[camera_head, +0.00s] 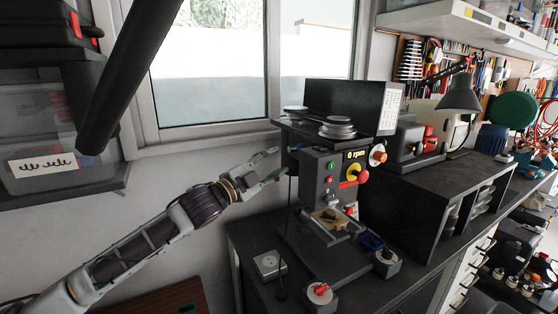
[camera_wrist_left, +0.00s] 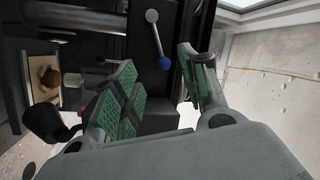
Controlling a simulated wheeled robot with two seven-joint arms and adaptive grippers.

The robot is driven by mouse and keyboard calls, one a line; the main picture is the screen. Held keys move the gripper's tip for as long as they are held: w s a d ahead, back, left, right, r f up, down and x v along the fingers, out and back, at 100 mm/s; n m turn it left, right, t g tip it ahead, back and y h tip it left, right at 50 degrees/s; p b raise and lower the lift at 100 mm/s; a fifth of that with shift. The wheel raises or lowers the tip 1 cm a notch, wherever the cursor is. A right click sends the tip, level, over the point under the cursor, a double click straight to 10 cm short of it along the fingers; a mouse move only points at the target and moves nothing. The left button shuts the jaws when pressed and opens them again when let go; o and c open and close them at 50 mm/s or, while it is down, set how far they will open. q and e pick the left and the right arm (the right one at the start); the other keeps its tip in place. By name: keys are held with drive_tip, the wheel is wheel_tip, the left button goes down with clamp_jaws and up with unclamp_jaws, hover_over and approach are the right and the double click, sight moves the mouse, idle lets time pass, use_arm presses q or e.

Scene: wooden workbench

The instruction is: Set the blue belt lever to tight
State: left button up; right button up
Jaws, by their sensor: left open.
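The belt lever (camera_wrist_left: 157,40) shows in the left wrist view as a thin metal arm with a pale round end at the top and a blue knob (camera_wrist_left: 164,63) at its lower end. It sits on the dark side of the drill press (camera_head: 325,180). My left gripper (camera_head: 273,165) is open beside the left side of the press head. In the left wrist view its green-padded fingers (camera_wrist_left: 160,88) stand apart, with the blue knob seen in the gap between them. I see no contact. My right gripper is not in view.
The press has a 0 rpm display (camera_head: 356,155), a yellow and red button (camera_head: 357,174) and a work table with a vise. A red-knobbed switch box (camera_head: 320,293) stands in front. A window is behind, and a dark shelf unit (camera_head: 430,190) stands at right.

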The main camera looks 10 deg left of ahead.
use_arm(q)
drive_tip(key=shift+v, duration=1.4)
